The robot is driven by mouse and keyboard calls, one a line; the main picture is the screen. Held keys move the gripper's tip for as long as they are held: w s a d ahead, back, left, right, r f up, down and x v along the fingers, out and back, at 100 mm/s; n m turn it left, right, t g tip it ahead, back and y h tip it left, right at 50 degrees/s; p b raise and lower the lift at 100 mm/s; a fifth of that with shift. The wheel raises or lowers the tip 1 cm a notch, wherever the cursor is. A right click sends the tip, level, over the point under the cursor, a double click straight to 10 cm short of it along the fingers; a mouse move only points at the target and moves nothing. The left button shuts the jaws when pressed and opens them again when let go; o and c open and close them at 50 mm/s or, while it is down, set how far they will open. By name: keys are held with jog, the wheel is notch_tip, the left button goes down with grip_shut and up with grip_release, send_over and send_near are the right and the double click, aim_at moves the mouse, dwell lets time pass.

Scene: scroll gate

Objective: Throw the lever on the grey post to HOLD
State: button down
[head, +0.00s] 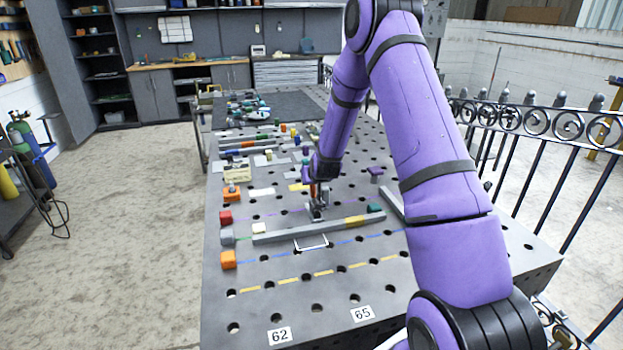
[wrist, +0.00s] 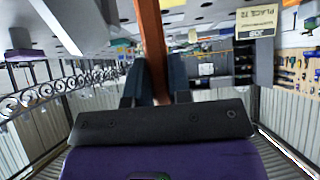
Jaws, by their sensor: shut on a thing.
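My gripper (head: 316,187) is low over the middle of the steel table, pointing down. In the wrist view, its two dark fingers (wrist: 154,82) are closed around a long orange bar (wrist: 150,35), which looks like the lever. A sliver of orange shows at the fingertips in the head view. A small grey fixture (head: 318,211) stands directly under the gripper and may be the grey post. In the wrist view a large pale grey block (wrist: 72,22) is at the upper left. I cannot read a HOLD mark or tell the lever's position.
Orange, red and grey blocks line the left edge, including an orange block (head: 228,260). A black iron railing (head: 540,125) runs along the right.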

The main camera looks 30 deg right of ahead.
jog(key=shift+s+r+t, duration=0.1)
jog(key=shift+s+t, duration=0.05)
jog(key=shift+t, duration=0.25)
jog(key=shift+r, duration=0.1)
